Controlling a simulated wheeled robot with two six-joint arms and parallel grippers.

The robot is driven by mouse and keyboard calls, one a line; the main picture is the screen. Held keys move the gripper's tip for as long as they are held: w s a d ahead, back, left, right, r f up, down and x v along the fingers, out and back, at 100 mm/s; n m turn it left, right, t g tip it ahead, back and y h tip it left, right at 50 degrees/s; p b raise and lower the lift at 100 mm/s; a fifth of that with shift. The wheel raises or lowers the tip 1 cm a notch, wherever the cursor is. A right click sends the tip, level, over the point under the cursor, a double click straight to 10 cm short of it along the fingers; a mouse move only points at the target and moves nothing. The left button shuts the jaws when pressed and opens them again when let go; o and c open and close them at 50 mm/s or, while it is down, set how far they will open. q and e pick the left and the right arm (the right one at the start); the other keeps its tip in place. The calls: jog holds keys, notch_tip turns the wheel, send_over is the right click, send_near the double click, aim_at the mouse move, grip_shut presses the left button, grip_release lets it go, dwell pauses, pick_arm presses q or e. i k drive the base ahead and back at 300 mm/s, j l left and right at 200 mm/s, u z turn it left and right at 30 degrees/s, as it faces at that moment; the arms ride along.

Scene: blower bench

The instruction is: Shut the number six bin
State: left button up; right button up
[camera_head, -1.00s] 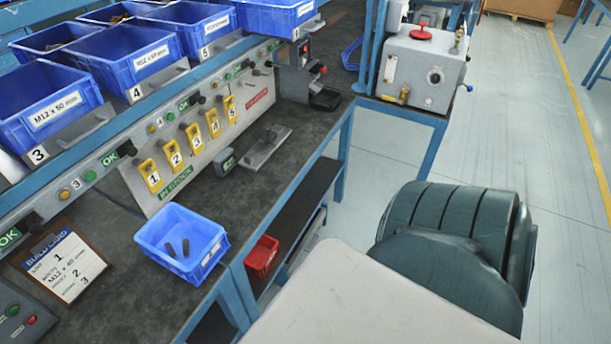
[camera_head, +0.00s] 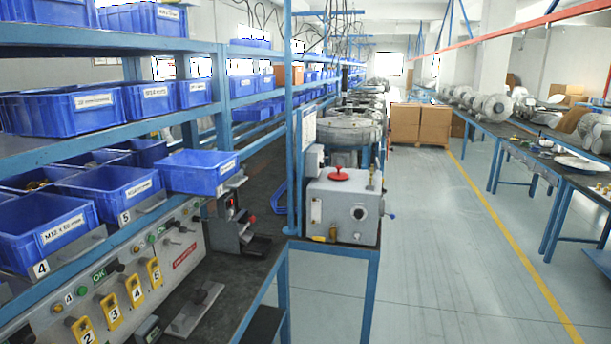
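A row of blue bins sits on the sloped lower shelf at the left. The bin tagged 4 (camera_head: 42,233) is nearest. The bin tagged 5 (camera_head: 112,190) is beyond it. The bin beyond number 5 (camera_head: 200,176) is in the number six place by order; I cannot read its number tag. It juts out toward the aisle past the bins beside it and tips a little down at its front. Neither gripper is in view.
A grey panel with buttons and numbered yellow tags (camera_head: 135,291) runs below the bins. A grey fixture (camera_head: 232,222) stands on the bench beyond it. A grey machine with a red knob (camera_head: 343,211) stands at the bench end. The aisle floor (camera_head: 440,270) is clear.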

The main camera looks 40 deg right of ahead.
aim_at(199, 173)
jog(key=i+l+z, duration=0.15)
jog(key=z, duration=0.25)
jog(key=i+z, duration=0.4)
jog(key=l+u, duration=0.15)
jog(key=u, duration=0.4)
